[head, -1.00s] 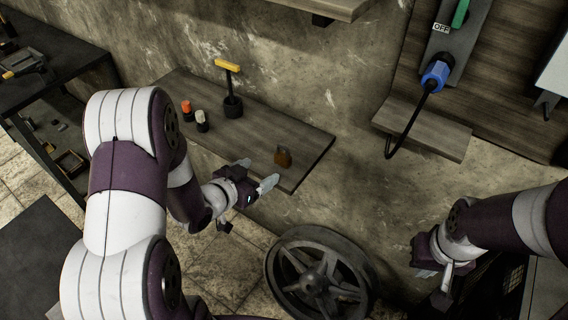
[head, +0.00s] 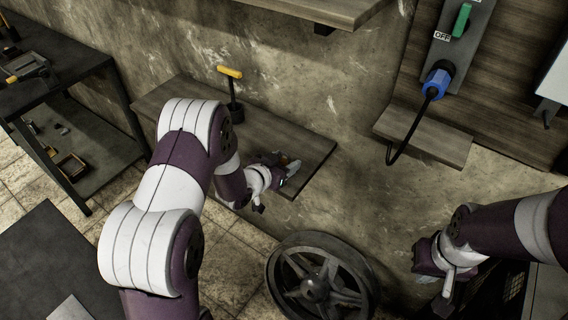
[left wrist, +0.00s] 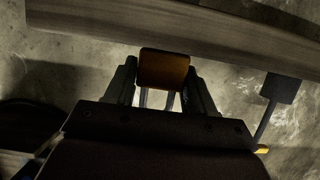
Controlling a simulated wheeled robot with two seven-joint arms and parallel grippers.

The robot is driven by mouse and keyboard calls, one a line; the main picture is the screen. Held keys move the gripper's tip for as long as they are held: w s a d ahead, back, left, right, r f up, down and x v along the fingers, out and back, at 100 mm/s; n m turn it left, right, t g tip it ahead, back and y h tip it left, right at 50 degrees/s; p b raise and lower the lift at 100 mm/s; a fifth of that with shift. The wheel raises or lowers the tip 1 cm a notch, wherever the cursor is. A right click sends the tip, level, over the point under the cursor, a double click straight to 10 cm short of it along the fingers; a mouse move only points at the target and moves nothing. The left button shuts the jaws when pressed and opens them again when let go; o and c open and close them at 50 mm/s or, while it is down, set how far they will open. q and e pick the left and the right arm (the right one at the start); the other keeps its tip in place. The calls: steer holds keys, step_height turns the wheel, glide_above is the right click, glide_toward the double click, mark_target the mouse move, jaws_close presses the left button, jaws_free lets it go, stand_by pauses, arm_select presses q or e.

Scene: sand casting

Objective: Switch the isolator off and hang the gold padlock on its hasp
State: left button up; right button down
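The gold padlock (left wrist: 163,72) sits between the two fingers of my left gripper (left wrist: 163,88) in the left wrist view, its shackle partly visible. In the head view my left gripper (head: 283,162) is at the right end of the wall shelf and mostly hides the padlock. Its fingers stand on either side of the padlock and look open. The isolator (head: 462,45) is a grey box on the board at upper right, with a green handle (head: 462,20) pointing up, above the OFF label (head: 442,36). No hasp can be made out. My right gripper (head: 432,262) is at lower right, away from everything.
A blue plug (head: 436,82) with a black cable hangs below the isolator, above a small ledge (head: 428,138). A spoked wheel (head: 320,283) stands below.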

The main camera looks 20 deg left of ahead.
mark_target(287, 164)
arm_select(q)
steer(key=c, duration=0.5)
steer(key=shift+r, duration=0.5)
steer(key=r, duration=0.2)
steer(key=s+d+r, duration=0.1)
steer(key=r, duration=0.1)
steer(key=s+d+r, duration=0.6)
steer(key=s, duration=0.2)
steer(key=shift+d, duration=0.3)
